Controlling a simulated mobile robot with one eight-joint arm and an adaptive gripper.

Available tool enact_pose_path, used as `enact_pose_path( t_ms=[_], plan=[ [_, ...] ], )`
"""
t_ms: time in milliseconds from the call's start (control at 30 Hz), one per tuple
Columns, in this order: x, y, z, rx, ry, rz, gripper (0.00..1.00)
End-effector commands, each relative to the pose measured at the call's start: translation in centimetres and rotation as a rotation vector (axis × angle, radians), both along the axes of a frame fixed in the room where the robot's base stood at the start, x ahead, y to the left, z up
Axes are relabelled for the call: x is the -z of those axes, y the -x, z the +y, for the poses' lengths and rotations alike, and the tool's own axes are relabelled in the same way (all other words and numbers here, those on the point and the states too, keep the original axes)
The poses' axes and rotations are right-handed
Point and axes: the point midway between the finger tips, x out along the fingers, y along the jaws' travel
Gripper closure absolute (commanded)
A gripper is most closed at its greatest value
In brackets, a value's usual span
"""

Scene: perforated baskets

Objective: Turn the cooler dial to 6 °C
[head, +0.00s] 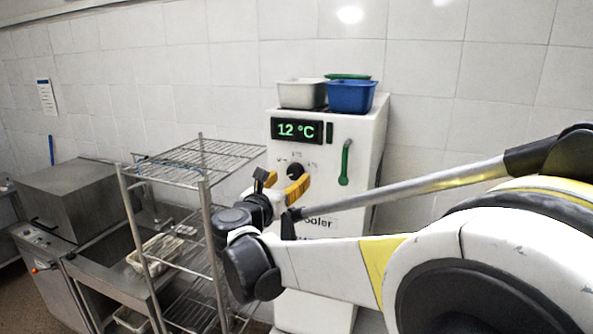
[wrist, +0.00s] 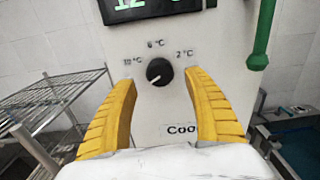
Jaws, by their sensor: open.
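The white cooler (head: 345,215) stands against the tiled wall. Its display (head: 297,130) reads 12 °C in green. The black round dial (wrist: 159,72) sits below the display on the front panel; it also shows in the head view (head: 295,170). Printed marks around it read 10 °C at left, 6 °C at top and 2 °C at right. A small pale mark on the dial seems to point to the lower left. My gripper (wrist: 160,82) is open and empty, its yellow fingers spread on either side of the dial in the wrist view. I see no contact.
A green handle (head: 345,162) is on the cooler front, right of the dial. A grey bin (head: 300,94) and a blue bin (head: 352,96) stand on top. A wire rack (head: 203,185) stands close at left, with a metal counter (head: 85,235) beyond it.

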Motion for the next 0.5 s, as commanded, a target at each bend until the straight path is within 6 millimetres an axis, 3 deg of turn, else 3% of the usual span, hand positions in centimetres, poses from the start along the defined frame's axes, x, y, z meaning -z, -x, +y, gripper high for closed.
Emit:
enact_pose_path(
  t_ms=[200,500],
  plan=[
    [-0.1,-3.0,-1.2,0.002,-0.001,0.0,0.39],
    [0.0,-3.7,-1.4,0.0,-0.002,0.0,0.39]
  ],
)
